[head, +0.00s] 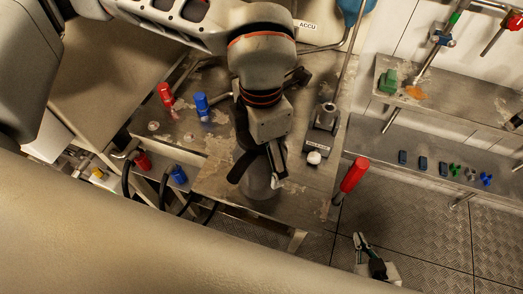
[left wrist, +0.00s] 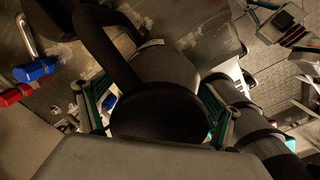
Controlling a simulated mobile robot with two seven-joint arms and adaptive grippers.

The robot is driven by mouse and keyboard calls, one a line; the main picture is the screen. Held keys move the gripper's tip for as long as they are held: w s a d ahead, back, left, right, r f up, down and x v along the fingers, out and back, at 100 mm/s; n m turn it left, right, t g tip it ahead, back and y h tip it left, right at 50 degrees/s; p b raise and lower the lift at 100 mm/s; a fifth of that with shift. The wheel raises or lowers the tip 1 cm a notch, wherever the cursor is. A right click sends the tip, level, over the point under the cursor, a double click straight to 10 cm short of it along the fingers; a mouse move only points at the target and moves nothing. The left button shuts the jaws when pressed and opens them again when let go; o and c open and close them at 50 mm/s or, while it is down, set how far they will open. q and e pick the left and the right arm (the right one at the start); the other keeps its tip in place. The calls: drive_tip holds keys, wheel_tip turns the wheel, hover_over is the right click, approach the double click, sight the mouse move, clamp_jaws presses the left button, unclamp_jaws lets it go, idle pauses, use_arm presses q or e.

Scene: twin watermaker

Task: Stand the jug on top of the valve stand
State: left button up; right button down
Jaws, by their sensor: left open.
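The jug (head: 260,188) is a grey rounded vessel at the front of the metal bench in the head view, partly hidden by my left gripper (head: 262,165). In the left wrist view the dark jug (left wrist: 170,68) with its thick handle (left wrist: 103,42) lies between the green-edged fingers of my left gripper (left wrist: 158,108). That gripper is open around it; contact cannot be told. A grey block with a short post and a label, apparently the valve stand (head: 322,128), stands right of the jug. My right gripper (head: 370,250) is low at the right, away from both.
Red (head: 166,95) and blue (head: 202,105) fittings stand on the bench at left. A white-topped knob (head: 314,157) and a red handle (head: 353,174) are close to the stand. A wall shelf (head: 430,170) with small parts is at right.

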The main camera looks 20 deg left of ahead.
use_arm(q)
wheel_tip(320, 180, up, 12)
drive_tip(key=shift+f, duration=0.1)
idle(0.6)
